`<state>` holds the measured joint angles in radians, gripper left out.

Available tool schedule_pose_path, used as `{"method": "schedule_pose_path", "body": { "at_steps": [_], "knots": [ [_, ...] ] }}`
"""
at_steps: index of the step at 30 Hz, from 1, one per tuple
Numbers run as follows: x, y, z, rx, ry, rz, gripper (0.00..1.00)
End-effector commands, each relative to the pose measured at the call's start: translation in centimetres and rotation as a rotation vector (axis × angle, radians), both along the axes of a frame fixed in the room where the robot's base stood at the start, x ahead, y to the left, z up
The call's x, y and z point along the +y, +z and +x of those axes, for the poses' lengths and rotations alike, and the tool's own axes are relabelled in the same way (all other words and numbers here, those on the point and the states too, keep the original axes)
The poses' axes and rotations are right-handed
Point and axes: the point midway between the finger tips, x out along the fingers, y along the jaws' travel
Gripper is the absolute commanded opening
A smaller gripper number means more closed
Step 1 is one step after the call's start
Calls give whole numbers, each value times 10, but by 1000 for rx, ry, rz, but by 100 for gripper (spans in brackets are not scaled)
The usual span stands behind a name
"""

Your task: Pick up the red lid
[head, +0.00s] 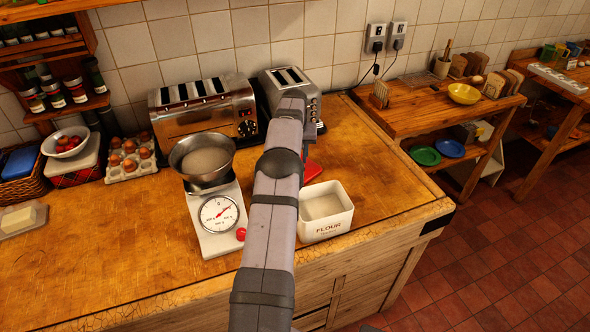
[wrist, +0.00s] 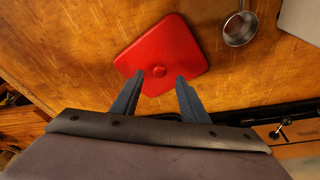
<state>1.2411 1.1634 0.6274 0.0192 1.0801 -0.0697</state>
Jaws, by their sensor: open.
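The red lid (wrist: 160,45) lies flat on the wooden counter in the wrist view, square with rounded corners and a small round knob at its middle. In the head view only a part of the red lid (head: 312,170) shows, to the right of my arm. My gripper (wrist: 159,76) is open and empty in the wrist view. Its two fingertips appear over the lid's near edge, one on each side of the near corner. I cannot tell the height between them and the lid. In the head view my arm hides the gripper.
A white flour tin (head: 326,226) stands at the counter's front edge, right of my arm. A kitchen scale (head: 222,246) with a metal bowl (head: 203,173) stands to the left. Two toasters (head: 203,106) are behind. A small metal scoop (wrist: 240,28) lies beside the lid.

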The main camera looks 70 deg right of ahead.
Motion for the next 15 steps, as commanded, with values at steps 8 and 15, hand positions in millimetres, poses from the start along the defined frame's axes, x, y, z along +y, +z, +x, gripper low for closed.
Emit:
{"method": "schedule_pose_path", "body": {
  "at_steps": [8,15],
  "knots": [
    [-7,-26,3,1,0,2,41],
    [-10,-38,4,0,0,1,41]
  ]
}}
